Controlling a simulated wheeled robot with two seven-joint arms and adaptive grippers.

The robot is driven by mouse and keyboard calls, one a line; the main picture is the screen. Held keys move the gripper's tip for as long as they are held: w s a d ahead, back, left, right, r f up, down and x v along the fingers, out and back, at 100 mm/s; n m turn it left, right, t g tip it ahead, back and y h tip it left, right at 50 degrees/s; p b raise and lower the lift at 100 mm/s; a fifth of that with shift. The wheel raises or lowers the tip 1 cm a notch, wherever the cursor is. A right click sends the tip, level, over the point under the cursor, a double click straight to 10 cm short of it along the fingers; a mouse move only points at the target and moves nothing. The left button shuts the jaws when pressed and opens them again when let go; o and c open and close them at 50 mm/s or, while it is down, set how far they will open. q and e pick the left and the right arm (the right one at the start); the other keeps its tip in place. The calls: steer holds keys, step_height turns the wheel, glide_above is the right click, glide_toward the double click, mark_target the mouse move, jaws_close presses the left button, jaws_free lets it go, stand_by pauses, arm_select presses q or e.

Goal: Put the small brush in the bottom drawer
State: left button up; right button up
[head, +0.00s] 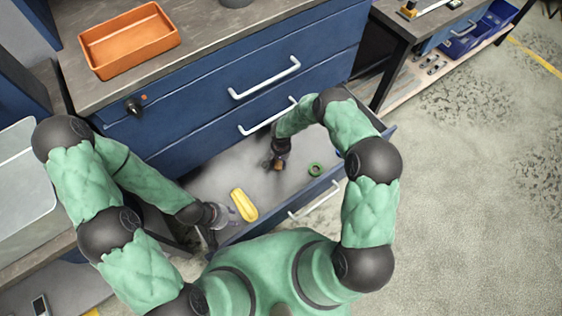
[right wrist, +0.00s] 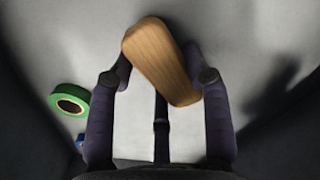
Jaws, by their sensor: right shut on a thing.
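The bottom drawer (head: 222,180) is pulled open and its grey floor shows. My right gripper (head: 278,164) is inside the drawer area, pointing down. It is shut on the small brush, whose wooden body (right wrist: 160,60) is tilted between the two fingers in the right wrist view. The brush's bristles are not visible, and I cannot tell whether it touches the drawer floor. My left gripper (head: 210,236) hangs by the drawer's front left corner, away from the brush; its fingers are too small and dark to judge.
In the drawer lie a yellow object (head: 244,205) and a green tape ring (head: 315,169), also in the right wrist view (right wrist: 70,101). An orange tray (head: 129,40) stands on the cabinet top. The upper drawers (head: 200,92) are shut.

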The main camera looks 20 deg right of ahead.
steer(key=shift+f, duration=0.55)
steer(key=o, duration=1.1)
steer(key=shift+f, duration=0.1)
steer(key=shift+o, duration=0.2)
step_height(320, 180, up, 12)
steer(key=p, duration=0.4)
steer(key=shift+r+p, duration=0.2)
steer(key=shift+p, duration=0.15)
